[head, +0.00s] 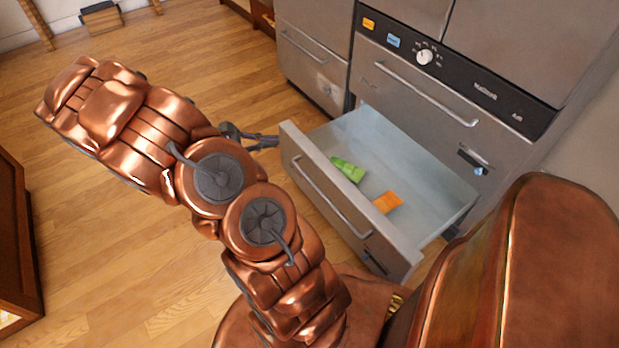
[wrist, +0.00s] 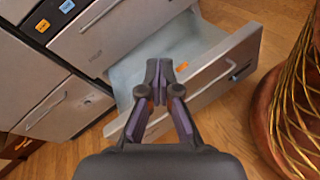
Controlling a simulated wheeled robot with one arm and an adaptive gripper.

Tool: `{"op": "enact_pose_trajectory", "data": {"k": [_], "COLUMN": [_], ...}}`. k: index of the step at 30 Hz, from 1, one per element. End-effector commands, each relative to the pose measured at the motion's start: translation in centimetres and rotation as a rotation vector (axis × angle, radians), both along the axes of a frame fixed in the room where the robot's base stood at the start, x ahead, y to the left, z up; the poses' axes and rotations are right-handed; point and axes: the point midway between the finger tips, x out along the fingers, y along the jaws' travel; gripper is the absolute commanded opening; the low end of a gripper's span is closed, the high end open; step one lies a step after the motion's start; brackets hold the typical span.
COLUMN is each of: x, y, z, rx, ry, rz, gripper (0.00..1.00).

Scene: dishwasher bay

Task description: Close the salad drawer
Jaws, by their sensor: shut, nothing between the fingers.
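The salad drawer (head: 452,193) is pulled out of the steel unit, with a grey front panel and a long bar handle (head: 330,196). A green packet (head: 348,169) and an orange packet (head: 387,202) lie on its pale floor. My gripper (head: 272,141) is at the left end of the drawer's front panel, shut and empty. I cannot tell whether it touches the panel. In the wrist view my gripper (wrist: 159,70) covers part of the drawer front (wrist: 215,75), and a bit of the orange packet shows behind the fingers.
Above the drawer is another shut drawer with a bar handle (head: 420,92) and a control strip with a knob (head: 424,57). A steel cabinet (head: 312,60) stands to the left. A dark wooden piece (head: 15,240) is at the left edge. The wooden floor (head: 130,250) between is clear.

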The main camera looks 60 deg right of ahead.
Motion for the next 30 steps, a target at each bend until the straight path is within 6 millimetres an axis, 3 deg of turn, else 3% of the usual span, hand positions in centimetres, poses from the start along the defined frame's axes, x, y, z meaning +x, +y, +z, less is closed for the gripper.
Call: {"op": "enact_pose_trajectory", "data": {"k": [1, 12, 21, 25, 30], "x": [0.4, 3.1, 4.5, 4.8, 4.9], "y": [-0.8, -5.6, -7.4, -7.5, -7.7], "z": [-2.7, -16.0, -27.2, -30.2, -31.6], "rx": [0.000, 0.012, 0.059, 0.078, 0.087], "ry": [0.040, 0.287, 0.438, 0.472, 0.490], "rz": [0.018, 0.180, 0.315, 0.351, 0.371], "gripper": [0.00, 0.00, 0.00, 0.00, 0.00]}}
